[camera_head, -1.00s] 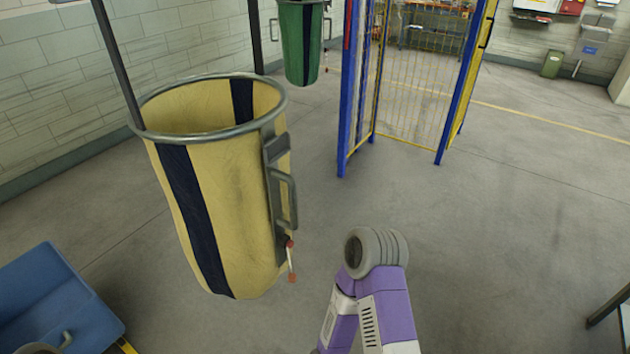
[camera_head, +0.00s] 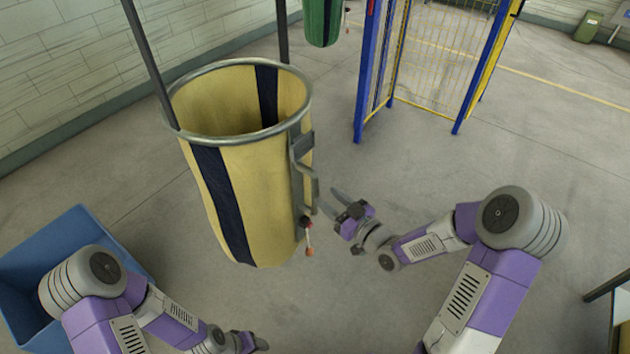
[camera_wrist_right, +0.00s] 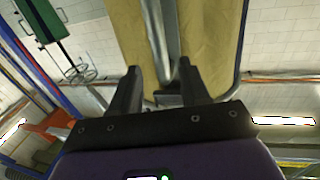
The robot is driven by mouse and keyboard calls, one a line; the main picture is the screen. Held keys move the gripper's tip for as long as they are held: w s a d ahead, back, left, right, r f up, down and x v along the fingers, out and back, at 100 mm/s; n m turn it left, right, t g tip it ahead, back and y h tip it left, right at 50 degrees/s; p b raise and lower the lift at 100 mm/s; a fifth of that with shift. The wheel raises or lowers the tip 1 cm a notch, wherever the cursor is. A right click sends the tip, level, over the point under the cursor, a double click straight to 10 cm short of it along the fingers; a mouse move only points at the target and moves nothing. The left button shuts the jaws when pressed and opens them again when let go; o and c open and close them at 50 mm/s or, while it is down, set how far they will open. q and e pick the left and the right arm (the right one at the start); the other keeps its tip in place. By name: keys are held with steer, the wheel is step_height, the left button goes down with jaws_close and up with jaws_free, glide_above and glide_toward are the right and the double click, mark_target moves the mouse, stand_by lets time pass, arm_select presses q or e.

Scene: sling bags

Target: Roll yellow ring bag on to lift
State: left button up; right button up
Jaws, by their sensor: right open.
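The yellow ring bag (camera_head: 265,195), with dark vertical stripes and a grey metal rim ring (camera_head: 240,137), hangs upright and open-topped left of centre in the head view. A grey handle (camera_head: 313,187) is on its right side, with a red-tipped lever (camera_head: 308,238) below it. My right gripper (camera_head: 327,200) is open and empty, just right of the handle. In the right wrist view the open fingers (camera_wrist_right: 158,82) point at the bag, with the handle bar (camera_wrist_right: 164,35) in line with the gap. Contact cannot be told. My left gripper (camera_head: 258,342) is low at the bottom edge, its fingers unclear.
Dark posts (camera_head: 150,65) stand behind and left of the yellow bag. A green bag (camera_head: 321,22) hangs farther back. A blue-framed yellow mesh fence (camera_head: 440,60) stands behind right. A blue bin (camera_head: 40,235) is at the lower left.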

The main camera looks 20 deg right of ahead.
mark_target(315, 187)
steer(key=x, duration=0.6)
steer(key=shift+w+a+f, duration=0.1)
steer(key=shift+w+f, duration=0.05)
steer(key=shift+w, duration=0.1)
jaws_close()
